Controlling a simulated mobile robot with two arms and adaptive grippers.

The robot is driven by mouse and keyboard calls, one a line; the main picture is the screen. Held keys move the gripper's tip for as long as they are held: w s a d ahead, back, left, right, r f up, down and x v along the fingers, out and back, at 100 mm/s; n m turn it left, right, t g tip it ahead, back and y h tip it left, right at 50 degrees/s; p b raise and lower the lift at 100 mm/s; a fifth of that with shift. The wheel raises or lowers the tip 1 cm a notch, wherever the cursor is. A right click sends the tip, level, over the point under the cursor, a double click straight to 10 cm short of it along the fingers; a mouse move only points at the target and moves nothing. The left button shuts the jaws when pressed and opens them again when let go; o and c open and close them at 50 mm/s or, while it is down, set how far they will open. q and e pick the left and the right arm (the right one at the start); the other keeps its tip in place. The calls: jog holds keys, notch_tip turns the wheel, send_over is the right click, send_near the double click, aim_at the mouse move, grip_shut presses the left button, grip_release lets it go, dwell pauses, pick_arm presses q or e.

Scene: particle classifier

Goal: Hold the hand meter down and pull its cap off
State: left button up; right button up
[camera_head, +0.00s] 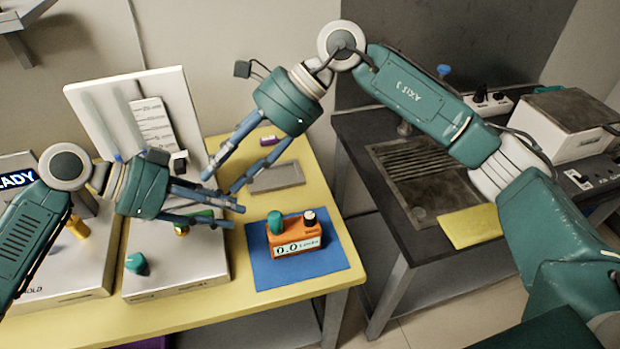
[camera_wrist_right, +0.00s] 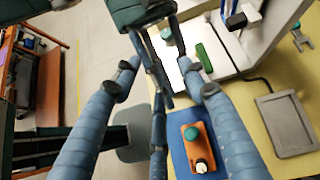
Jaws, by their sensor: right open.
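The orange hand meter (camera_head: 298,240) stands upright on a blue mat (camera_head: 265,268), its display reading 0.0. A teal round piece (camera_head: 275,222) and a white knob with a dark top (camera_head: 309,217) stand on it; I cannot tell which is the cap. The meter also shows in the right wrist view (camera_wrist_right: 197,148). My left gripper (camera_head: 236,214) is open and empty, its fingertips left of the meter and apart from it. My right gripper (camera_head: 222,184) is open and empty, above and left of the meter, close to the left gripper's fingers.
A white device with an upright panel (camera_head: 170,110) stands left, with a teal knob (camera_head: 136,263) on its base. A grey flat plate (camera_head: 277,177) lies behind the meter on the yellow table (camera_head: 310,165). A dark bench (camera_head: 345,130) stands right, past a gap.

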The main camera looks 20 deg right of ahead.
aim_at(310, 214)
jog(key=d+f+n+h, duration=0.1)
jog(key=d+f+h, duration=0.1)
jog(key=d+f+n+h, duration=0.1)
jog(key=d, duration=0.1)
jog(key=d+f+n+h, duration=0.1)
jog(key=d+f+h, duration=0.1)
jog(key=d, duration=0.1)
jog(key=shift+s+f+h, duration=0.3)
jog(key=shift+s+f, duration=0.05)
jog(key=shift+s, duration=0.05)
jog(key=d+f+n+h, duration=0.2)
jog(key=d+h, duration=0.2)
jog(key=d, duration=0.4)
jog(key=shift+t, duration=0.3)
jog(key=f, duration=1)
jog(key=shift+w+a+f, duration=0.2)
jog(key=shift+w, duration=0.05)
jog(key=c, duration=1)
grip_shut()
jog(key=o, duration=1)
grip_release()
